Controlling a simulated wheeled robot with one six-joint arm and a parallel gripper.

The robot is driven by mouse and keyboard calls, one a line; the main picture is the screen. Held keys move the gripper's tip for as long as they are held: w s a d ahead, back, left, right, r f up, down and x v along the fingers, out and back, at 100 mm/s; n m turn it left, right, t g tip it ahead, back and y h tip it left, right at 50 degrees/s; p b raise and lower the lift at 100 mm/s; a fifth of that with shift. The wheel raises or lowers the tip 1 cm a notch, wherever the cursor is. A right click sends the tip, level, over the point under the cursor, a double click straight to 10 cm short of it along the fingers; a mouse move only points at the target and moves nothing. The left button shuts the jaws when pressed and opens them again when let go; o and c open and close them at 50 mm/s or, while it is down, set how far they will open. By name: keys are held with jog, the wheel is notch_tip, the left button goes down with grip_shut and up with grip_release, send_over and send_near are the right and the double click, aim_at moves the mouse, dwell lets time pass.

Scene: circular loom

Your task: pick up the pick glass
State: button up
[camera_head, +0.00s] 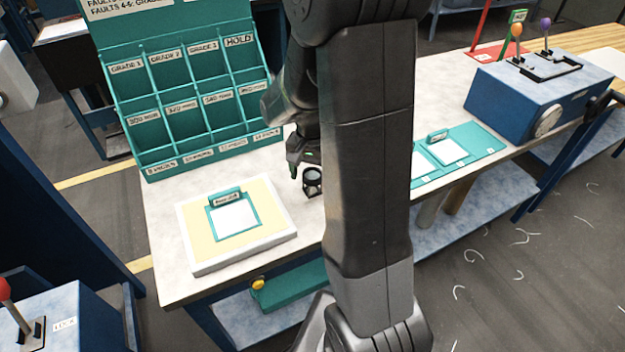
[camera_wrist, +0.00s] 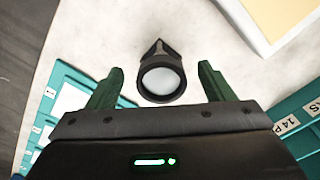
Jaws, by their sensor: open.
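The pick glass (camera_head: 313,181) is a small black magnifier standing on the pale bench top, just right of the white box with the yellow top. In the wrist view the pick glass (camera_wrist: 162,80) shows its round pale lens in a dark ring, with a pointed dark part beyond it. My gripper (camera_head: 303,170) is above and beside it. In the wrist view my gripper's green fingers (camera_wrist: 160,84) are spread apart, one on each side of the glass with gaps between. Nothing is held. My arm hides part of the bench to the right.
A teal sorting rack (camera_head: 190,95) with labelled slots stands behind the glass. The white box (camera_head: 187,232) bears a teal-framed card. To the right lie a teal tray (camera_head: 478,140) and a blue box with levers (camera_head: 530,100).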

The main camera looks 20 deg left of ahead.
aim_at(311, 175)
jog(key=shift+a+f, duration=0.1)
jog(key=shift+f, duration=1.7)
jog(key=shift+c, duration=0.4)
jog(key=c, duration=0.9)
jog(key=shift+r, duration=0.15)
